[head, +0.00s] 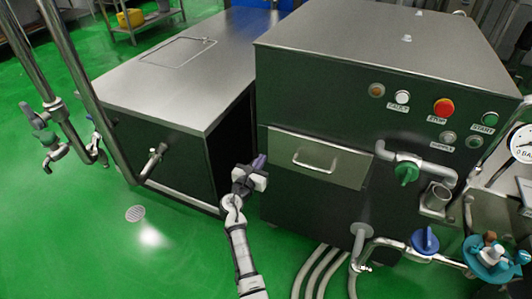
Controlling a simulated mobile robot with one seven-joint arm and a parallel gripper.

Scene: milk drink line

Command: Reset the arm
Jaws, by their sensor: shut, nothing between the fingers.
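My arm reaches up from the lower middle of the head view. My gripper (256,166) is at its far end, in front of the dark gap between the steel tank and the control cabinet. The fingers are small in this view and look closed, with nothing held. The gripper is just left of the cabinet's drawer (318,158) and looks apart from it, though depth is hard to judge.
The control cabinet (395,60) with buttons, a red stop button (443,108) and a green-handled valve (406,173) stands right. A low steel tank (190,60) stands left. Pipes (75,130) rise at far left; hoses (318,272) lie below. Green floor (90,240) is clear at lower left.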

